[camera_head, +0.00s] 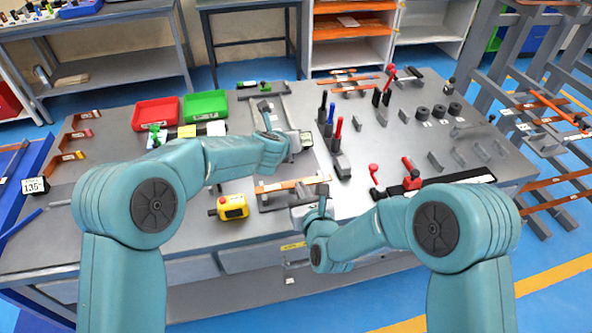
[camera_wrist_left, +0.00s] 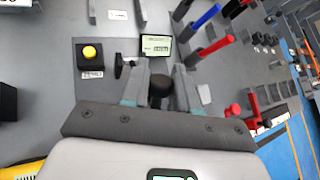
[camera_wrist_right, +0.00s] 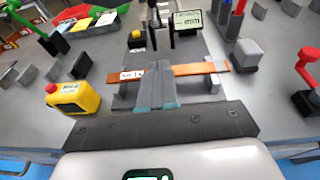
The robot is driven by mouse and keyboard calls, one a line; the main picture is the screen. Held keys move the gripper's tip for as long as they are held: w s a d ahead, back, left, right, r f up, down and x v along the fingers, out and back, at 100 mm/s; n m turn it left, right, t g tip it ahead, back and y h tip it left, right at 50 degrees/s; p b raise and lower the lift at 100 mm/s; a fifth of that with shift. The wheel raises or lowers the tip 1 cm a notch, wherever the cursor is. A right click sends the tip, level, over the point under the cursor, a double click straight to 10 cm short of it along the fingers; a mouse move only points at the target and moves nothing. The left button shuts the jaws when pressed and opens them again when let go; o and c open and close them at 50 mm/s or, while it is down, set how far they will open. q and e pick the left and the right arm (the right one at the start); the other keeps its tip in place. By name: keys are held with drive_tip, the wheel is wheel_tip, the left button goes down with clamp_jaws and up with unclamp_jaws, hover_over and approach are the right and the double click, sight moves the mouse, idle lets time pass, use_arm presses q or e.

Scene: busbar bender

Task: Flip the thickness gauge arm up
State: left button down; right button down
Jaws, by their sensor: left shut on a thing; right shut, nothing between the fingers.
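My left gripper (camera_wrist_left: 160,82) is shut on a dark round knob (camera_wrist_left: 158,96), next to a small digital display (camera_wrist_left: 156,46). Whether this knob is the tip of the thickness gauge arm cannot be told. In the head view the left gripper (camera_head: 268,113) is over the bending fixture, and the display (camera_head: 306,138) shows beside it. My right gripper (camera_wrist_right: 155,82) is shut and empty above a copper bar (camera_wrist_right: 196,69) with a white label. In the head view the right gripper (camera_head: 323,193) is at the front of the fixture, near the bar's right end.
A yellow box (camera_head: 232,207) with a red button stands left of the bar. Red- and blue-handled tools (camera_head: 338,128) stand right of the fixture. A red tray (camera_head: 155,113) and a green tray (camera_head: 205,105) stand at the back left. A yellow button block (camera_wrist_left: 90,55) sits near the display.

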drive_tip(key=shift+w+a+r, duration=0.25)
drive_tip(key=shift+w+a, duration=0.05)
drive_tip(key=shift+w, duration=0.55)
drive_tip(key=shift+w+a+r, duration=0.3)
drive_tip(key=shift+w+a, duration=0.05)
drive_tip(key=shift+w, duration=0.45)
drive_tip(key=shift+w+a+r, duration=0.25)
drive_tip(key=shift+w+a, duration=0.05)
drive_tip(key=shift+w, duration=0.55)
